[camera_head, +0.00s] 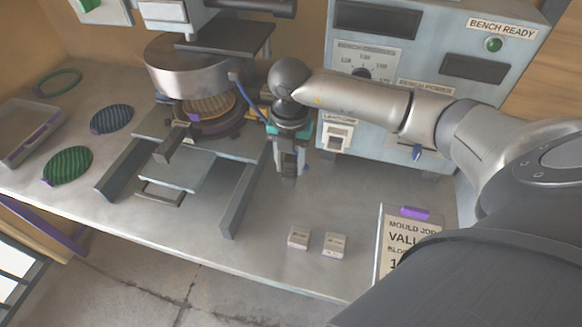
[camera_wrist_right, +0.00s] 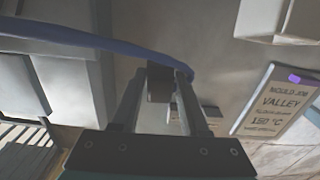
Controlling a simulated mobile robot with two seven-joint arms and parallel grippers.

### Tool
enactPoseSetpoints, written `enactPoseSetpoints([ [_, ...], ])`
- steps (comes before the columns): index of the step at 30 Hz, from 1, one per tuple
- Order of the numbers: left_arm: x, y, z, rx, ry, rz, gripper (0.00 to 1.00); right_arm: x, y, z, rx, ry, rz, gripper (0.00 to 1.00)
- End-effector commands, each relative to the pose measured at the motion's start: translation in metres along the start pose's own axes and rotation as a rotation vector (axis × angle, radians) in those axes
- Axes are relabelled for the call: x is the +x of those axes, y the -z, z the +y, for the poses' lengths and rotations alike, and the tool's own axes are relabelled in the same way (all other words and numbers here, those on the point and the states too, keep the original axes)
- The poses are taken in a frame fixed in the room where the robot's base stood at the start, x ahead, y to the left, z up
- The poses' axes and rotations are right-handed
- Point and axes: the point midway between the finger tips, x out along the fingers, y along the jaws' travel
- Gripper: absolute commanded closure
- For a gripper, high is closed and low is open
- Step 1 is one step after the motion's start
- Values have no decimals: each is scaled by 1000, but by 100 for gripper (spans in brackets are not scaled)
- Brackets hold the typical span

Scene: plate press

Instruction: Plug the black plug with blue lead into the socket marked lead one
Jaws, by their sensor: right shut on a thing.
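My right gripper (camera_head: 289,172) is shut on a small dark plug (camera_wrist_right: 160,82) and hangs above the bench, in front of the press and left of the socket. The blue lead (camera_wrist_right: 95,42) runs from the plug to the left in the wrist view; part of it shows beside the press in the head view (camera_head: 240,92). The lead one socket (camera_head: 337,137) is a pale box low on the front of the grey console, just right of the gripper and apart from it. The plug is mostly hidden between the fingers in the head view. My left gripper is not in view.
The press (camera_head: 187,70) stands left of my gripper, with rails reaching forward. Two small pale blocks (camera_head: 299,238) lie near the bench's front edge. A mould job card (camera_head: 393,262) stands at the right.

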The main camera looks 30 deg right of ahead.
Motion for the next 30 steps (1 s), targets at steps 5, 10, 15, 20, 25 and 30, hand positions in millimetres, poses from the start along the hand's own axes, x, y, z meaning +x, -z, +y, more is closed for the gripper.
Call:
enactPoseSetpoints([
  [5, -8, 1, 0, 0, 0, 0, 50, -9, 0, 0, 0, -1, -1, 100],
  [10, -14, 1, 0, 0, 0, 0, 50, -16, 0, 0, 0, -1, -1, 100],
  [15, -20, 2, -1, 0, 0, 0, 50, -23, 0, 0, 0, -1, -1, 100],
  [20, -25, 2, -1, 0, 1, -1, 50, -29, 0, 0, 0, -1, -1, 100],
  [25, -28, 2, -1, 0, 1, -1, 50, -33, 0, 0, 0, -1, 0, 100],
  [30, -27, 2, -1, 0, 1, -1, 50, -32, 0, 0, 0, 0, 0, 100],
])
